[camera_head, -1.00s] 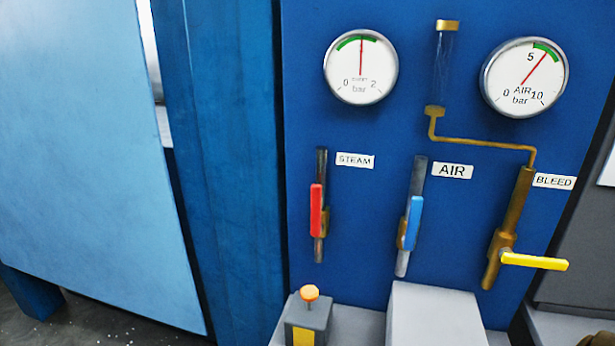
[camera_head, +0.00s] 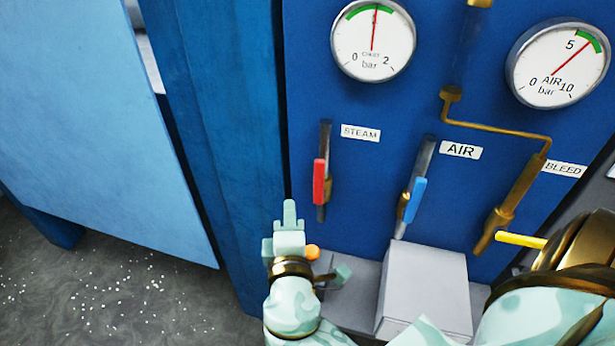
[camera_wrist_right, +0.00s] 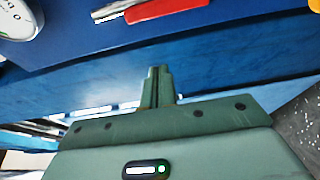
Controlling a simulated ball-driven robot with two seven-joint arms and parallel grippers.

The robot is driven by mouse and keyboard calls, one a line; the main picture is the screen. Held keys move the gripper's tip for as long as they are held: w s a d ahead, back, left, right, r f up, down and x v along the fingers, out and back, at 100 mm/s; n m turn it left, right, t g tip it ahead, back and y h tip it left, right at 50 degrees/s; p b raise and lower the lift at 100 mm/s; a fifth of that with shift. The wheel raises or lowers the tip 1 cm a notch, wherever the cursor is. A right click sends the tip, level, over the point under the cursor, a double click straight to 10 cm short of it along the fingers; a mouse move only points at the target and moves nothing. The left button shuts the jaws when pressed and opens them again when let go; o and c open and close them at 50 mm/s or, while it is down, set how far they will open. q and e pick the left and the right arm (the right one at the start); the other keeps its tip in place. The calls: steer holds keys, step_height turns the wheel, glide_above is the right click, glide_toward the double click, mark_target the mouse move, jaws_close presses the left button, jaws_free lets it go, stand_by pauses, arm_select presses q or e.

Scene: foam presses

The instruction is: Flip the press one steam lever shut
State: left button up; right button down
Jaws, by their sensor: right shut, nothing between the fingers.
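The steam lever (camera_head: 319,183) has a red handle lying upright along its dark vertical pipe (camera_head: 325,140), left of the STEAM label (camera_head: 360,133). My right gripper (camera_head: 290,212) is below and left of the red handle, apart from it, with its fingers together and empty. In the right wrist view the shut fingers (camera_wrist_right: 159,82) point at the blue panel, and the red handle (camera_wrist_right: 165,9) lies crosswise beyond them at the top. My left gripper does not show.
The blue AIR lever (camera_head: 416,200) and yellow BLEED lever (camera_head: 520,240) are to the right. Gauges (camera_head: 373,40) sit above. An orange button (camera_head: 312,252) is partly hidden beside my right gripper. A grey box (camera_head: 428,285) stands below the AIR lever. A blue post (camera_head: 225,150) is left.

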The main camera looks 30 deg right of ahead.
mark_target(319, 183)
steer(key=w+d+p, duration=0.3)
steer(key=w+d, duration=0.2)
steer(key=d, duration=0.2)
steer(key=shift+w+d+p, duration=0.3)
steer(key=shift+d, duration=0.05)
stand_by(0.4)
